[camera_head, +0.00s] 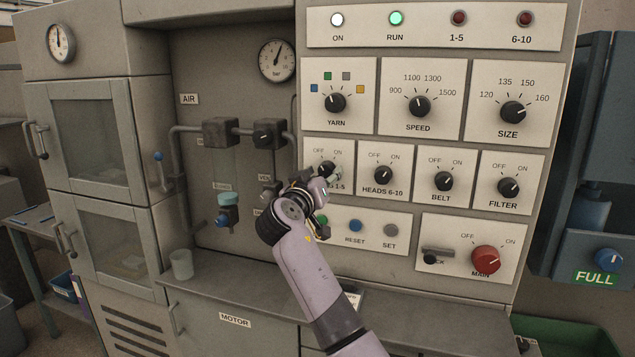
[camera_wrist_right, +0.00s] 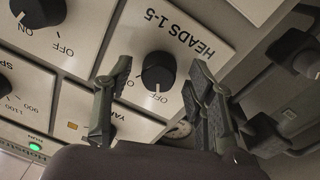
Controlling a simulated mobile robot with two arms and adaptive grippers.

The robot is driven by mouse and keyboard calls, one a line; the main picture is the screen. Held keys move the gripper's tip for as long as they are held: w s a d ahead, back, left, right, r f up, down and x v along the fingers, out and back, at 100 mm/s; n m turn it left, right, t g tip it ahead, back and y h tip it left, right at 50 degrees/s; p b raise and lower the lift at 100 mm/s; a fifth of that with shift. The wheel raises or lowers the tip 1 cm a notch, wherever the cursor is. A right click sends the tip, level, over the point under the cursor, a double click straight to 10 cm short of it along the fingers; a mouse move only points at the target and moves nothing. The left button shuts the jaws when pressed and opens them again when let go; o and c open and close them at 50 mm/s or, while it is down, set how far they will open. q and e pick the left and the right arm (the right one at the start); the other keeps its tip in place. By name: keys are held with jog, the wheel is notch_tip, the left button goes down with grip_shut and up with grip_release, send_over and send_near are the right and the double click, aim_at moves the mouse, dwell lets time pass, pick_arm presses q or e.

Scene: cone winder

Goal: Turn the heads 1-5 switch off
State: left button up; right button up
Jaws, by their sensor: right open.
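The heads 1-5 switch (camera_head: 327,168) is a round black knob on a pale plate, partly covered by my right gripper (camera_head: 318,190) in the head view. In the right wrist view the same knob (camera_wrist_right: 158,72) sits between the two spread fingers of my right gripper (camera_wrist_right: 150,85), with a visible gap to each. The panel appears upside down there. A white pointer mark shows on the knob's lower edge; I cannot tell surely which label it points at. My left gripper is not in view.
The heads 6-10 knob (camera_head: 383,175) is the right neighbour; the yarn knob (camera_head: 335,103) is above. Push buttons, including reset (camera_head: 355,226), are below. The run lamp (camera_head: 396,18) glows green; the 1-5 lamp (camera_head: 459,18) is dark red. A cup (camera_head: 181,264) stands on the ledge.

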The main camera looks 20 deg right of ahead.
jog(key=v, duration=1.1)
jog(key=shift+s+a, duration=0.2)
jog(key=shift+s, duration=0.1)
jog(key=shift+f, duration=0.15)
